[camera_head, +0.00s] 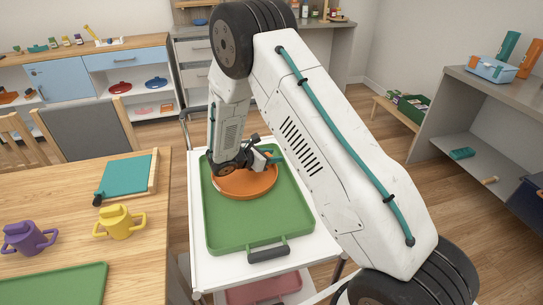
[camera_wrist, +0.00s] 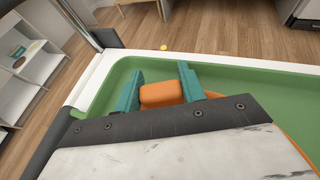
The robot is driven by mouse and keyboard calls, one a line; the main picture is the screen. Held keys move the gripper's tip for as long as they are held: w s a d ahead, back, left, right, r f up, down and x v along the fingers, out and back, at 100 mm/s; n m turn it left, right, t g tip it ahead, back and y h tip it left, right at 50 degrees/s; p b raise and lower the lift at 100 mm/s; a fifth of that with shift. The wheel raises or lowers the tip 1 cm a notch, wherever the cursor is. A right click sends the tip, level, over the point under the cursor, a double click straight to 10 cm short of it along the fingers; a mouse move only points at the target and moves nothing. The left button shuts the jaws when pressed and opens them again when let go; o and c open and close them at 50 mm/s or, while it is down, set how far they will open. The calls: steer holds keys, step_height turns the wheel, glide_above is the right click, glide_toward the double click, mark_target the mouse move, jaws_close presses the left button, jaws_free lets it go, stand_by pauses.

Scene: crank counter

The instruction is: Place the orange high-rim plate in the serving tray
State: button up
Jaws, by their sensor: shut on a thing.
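The orange high-rim plate (camera_head: 246,184) is over the far part of the green serving tray (camera_head: 265,228), inside its outline. I cannot tell whether it rests on the tray floor or is held just above it. My gripper (camera_head: 267,156) is at the plate's far rim. In the wrist view its teal fingers (camera_wrist: 160,88) are closed on an orange piece of the plate (camera_wrist: 162,95). Part of the plate is hidden by the gripper and forearm. The tray's green rim also shows in the wrist view (camera_wrist: 230,72).
The tray lies on a white cart (camera_head: 203,269) with a black tray handle (camera_head: 268,254) at its near side. Left is a wooden table (camera_head: 60,205) with a yellow can (camera_head: 120,222), a purple can (camera_head: 28,238) and a teal board (camera_head: 126,180). The near part of the tray is empty.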

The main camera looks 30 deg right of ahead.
steer(key=o, duration=1.1)
steer(key=shift+c, duration=0.2)
steer(key=shift+a+r, duration=0.1)
step_height(320, 180, up, 5)
glide_above(246, 175)
steer(key=shift+a+f, duration=0.1)
steer(key=shift+f, duration=0.1)
steer(key=s+d+r+m+g+y, duration=0.25)
steer(key=s+r+m, duration=0.25)
steer(key=s+r, duration=0.35)
steer(key=s+d+r+m+g+y, duration=0.25)
steer(key=s+d+r+m, duration=0.2)
steer(key=s+r, duration=0.4)
steer(key=s+a+r+m+t+y, duration=0.2)
steer(key=s+r+m+y, duration=0.2)
steer(key=s, duration=0.6)
steer(key=s+a+r+m+t+y, duration=0.1)
steer(key=s+r+m+y, duration=0.3)
steer(key=s, duration=0.6)
steer(key=a+m, duration=0.1)
steer(key=m, duration=0.1)
steer(key=shift+s+m+t, duration=0.35)
steer(key=shift+t, duration=0.05)
